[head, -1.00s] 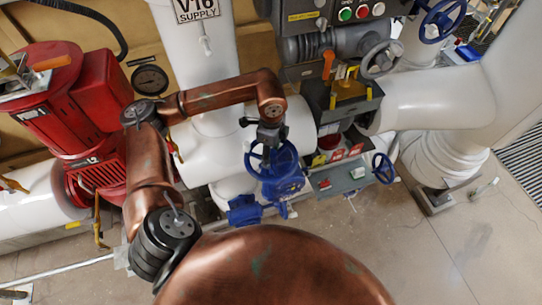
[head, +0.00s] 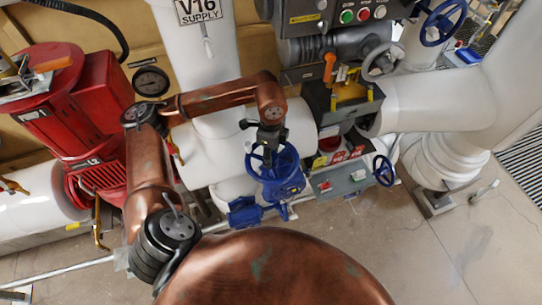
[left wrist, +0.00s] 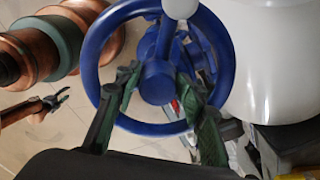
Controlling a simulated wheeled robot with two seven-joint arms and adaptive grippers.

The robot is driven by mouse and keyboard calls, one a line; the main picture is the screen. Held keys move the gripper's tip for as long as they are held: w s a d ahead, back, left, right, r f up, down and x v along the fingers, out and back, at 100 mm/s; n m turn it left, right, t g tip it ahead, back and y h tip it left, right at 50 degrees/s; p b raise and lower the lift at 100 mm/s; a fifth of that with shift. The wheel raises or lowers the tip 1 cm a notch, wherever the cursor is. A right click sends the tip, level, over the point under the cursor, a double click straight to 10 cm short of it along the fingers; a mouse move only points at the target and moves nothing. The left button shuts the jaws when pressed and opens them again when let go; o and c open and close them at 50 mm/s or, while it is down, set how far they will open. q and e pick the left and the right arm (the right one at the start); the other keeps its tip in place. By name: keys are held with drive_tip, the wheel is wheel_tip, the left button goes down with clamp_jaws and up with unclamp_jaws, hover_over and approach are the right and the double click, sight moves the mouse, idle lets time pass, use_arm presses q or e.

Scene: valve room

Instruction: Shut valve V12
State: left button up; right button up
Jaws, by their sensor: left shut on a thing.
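A blue handwheel (head: 289,158) sits on a blue valve body (head: 284,189) in front of a white pipe, in the middle of the head view. No V12 label is legible. My left gripper (head: 269,147) reaches the wheel from above. In the left wrist view the blue wheel (left wrist: 90,62) fills the upper middle, and my left gripper (left wrist: 163,84) has its dark green fingers on either side of the hub, shut on the wheel. The exact contact points are hard to see. A small dark gripper on a copper arm, apparently my right one (left wrist: 60,97), shows at the left; its jaws are unclear.
A red pump (head: 100,90) stands left. A sign reading V16 SUPPLY (head: 198,10) hangs on a white pipe above. A grey toolbox (head: 341,98), another blue wheel (head: 384,170) and a blue handwheel (head: 443,22) are at right. The floor (head: 440,250) at lower right is mostly clear.

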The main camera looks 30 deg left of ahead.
use_arm(q)
drive_tip(key=m, duration=0.1)
drive_tip(key=m+b, duration=0.1)
drive_tip(key=f+m, duration=0.1)
drive_tip(key=shift+s+d+b, duration=0.25)
drive_tip(key=shift+b, duration=0.1)
drive_tip(key=m+b, duration=0.1)
drive_tip(key=m, duration=0.3)
drive_tip(key=shift+b, duration=0.3)
drive_tip(key=shift+m, duration=0.6)
drive_tip(key=m+b, duration=0.2)
drive_tip(key=m, duration=0.2)
drive_tip(key=shift+f+m, duration=0.1)
drive_tip(key=shift+m, duration=0.3)
drive_tip(key=m+b, duration=0.1)
drive_tip(key=m, duration=0.3)
drive_tip(key=shift+b, duration=0.4)
drive_tip(key=m+b, duration=0.1)
drive_tip(key=m, duration=0.3)
drive_tip(key=shift+b, duration=0.4)
drive_tip(key=m+b, duration=0.1)
drive_tip(key=m, duration=0.3)
drive_tip(key=m+b, duration=0.2)
drive_tip(key=m, duration=0.2)
drive_tip(key=m+b, duration=0.1)
drive_tip(key=m, duration=0.3)
drive_tip(key=shift+w, duration=0.1)
drive_tip(key=shift+r, duration=0.25)
